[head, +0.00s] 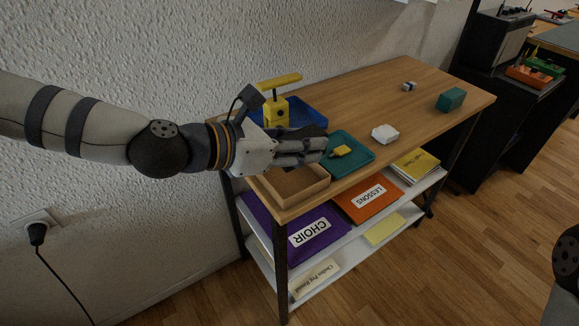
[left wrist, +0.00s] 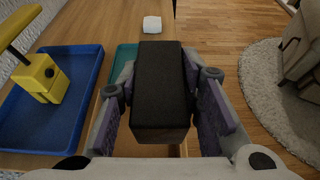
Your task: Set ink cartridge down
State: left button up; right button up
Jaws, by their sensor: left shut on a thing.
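My left gripper (head: 318,146) is above the front left part of the wooden table, over the edge between an open wooden box (head: 300,202) and a teal tray (head: 362,154). In the left wrist view, the left gripper (left wrist: 160,84) is shut on a black block-shaped ink cartridge (left wrist: 160,96), with one finger on each side. The cartridge is held above the box, which is mostly hidden beneath it in that view. In the head view I cannot separate the cartridge from the dark fingers. My right gripper is out of view.
A blue tray (head: 314,118) with a yellow tool (head: 276,106) stands behind the gripper. A small yellow item (head: 341,151) lies in the teal tray. A white block (head: 385,133), a teal box (head: 450,100) and a small item (head: 409,86) are farther right, with clear tabletop between.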

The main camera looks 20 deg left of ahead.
pick_arm(q)
jog(key=b, duration=0.1)
send_over(290, 177)
notch_tip(290, 177, down, 5)
jog(key=shift+s+d+r, duration=0.1)
jog(key=shift+s+d, duration=0.05)
notch_tip(290, 177, down, 4)
jog(key=shift+r+b, duration=0.25)
jog(key=shift+b, duration=0.4)
jog(key=shift+r, duration=0.15)
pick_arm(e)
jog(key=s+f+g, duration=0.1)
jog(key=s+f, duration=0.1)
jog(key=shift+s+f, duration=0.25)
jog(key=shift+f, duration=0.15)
pick_arm(q)
jog(key=o, duration=0.7)
jog(key=shift+f, duration=0.25)
jog(key=o, duration=0.5)
jog(key=shift+r, duration=0.1)
jog(key=shift+c, duration=0.2)
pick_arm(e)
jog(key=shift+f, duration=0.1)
